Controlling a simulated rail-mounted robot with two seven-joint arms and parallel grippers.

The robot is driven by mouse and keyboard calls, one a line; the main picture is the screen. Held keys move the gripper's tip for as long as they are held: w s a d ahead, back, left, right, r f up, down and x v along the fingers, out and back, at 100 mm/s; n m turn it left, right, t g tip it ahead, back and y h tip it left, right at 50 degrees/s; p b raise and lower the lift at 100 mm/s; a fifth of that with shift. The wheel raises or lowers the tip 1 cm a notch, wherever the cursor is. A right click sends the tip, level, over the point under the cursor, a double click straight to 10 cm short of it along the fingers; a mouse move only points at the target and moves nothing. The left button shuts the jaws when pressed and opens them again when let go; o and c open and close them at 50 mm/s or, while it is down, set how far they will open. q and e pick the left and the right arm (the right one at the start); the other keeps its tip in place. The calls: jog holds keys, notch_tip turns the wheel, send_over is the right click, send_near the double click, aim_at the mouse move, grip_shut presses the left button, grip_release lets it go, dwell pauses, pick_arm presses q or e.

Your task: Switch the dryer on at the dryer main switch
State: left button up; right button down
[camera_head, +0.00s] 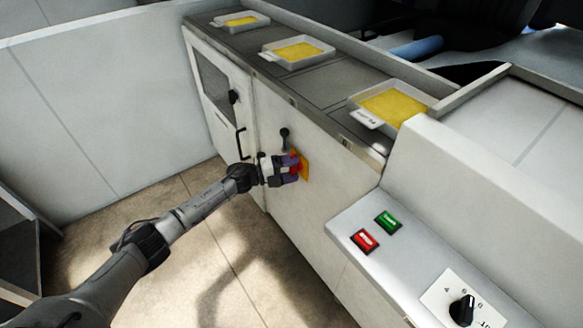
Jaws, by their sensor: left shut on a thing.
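The dryer main switch (303,166) is a red rotary knob on a yellow plate, set on the white front panel of the long cabinet. My left gripper (293,168) reaches it from the left and is shut on the red knob. The fingers hide most of the knob, so I cannot tell its turned position. My right gripper is not in view.
A black lever (284,138) sits just above the gripper. A cabinet door with a black handle (241,144) is to the left. A green button (388,222), a red button (365,240) and a black selector knob (462,309) are on the console at right. Trays with yellow sheets (325,52) line the top.

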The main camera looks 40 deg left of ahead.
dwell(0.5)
pick_arm(q)
jog(key=o, duration=0.9)
jog(key=shift+c, duration=0.2)
jog(key=shift+o, duration=0.4)
jog(key=shift+s, duration=0.1)
jog(key=shift+s+a, duration=0.2)
jog(key=shift+a, duration=0.05)
jog(key=p+v, duration=0.4)
jog(key=v, duration=0.9)
